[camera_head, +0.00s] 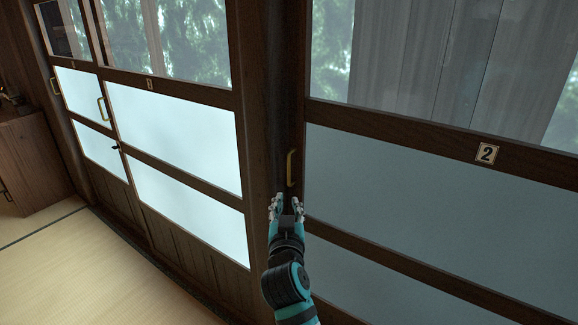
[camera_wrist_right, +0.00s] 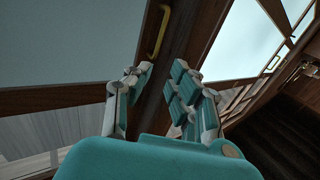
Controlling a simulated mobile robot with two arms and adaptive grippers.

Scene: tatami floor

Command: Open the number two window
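The number two window (camera_head: 400,172) is a dark wood sliding panel with clear glass above and frosted panes below. Its number plate (camera_head: 487,153) reads 2. A brass handle (camera_head: 291,168) is fixed upright on its left frame post. My right gripper (camera_head: 287,203) is open just below the handle, with the handle apart from its fingers. In the right wrist view the handle (camera_wrist_right: 158,32) shows beyond the spread, empty fingers (camera_wrist_right: 160,80). The window looks shut against the post at its left. My left gripper is not in view.
Another sliding panel (camera_head: 188,90) with frosted panes stands to the left, with brass handles (camera_head: 103,108) further left. A wooden cabinet (camera_head: 35,165) stands at the far left. Bare tatami floor (camera_head: 90,275) lies at the lower left.

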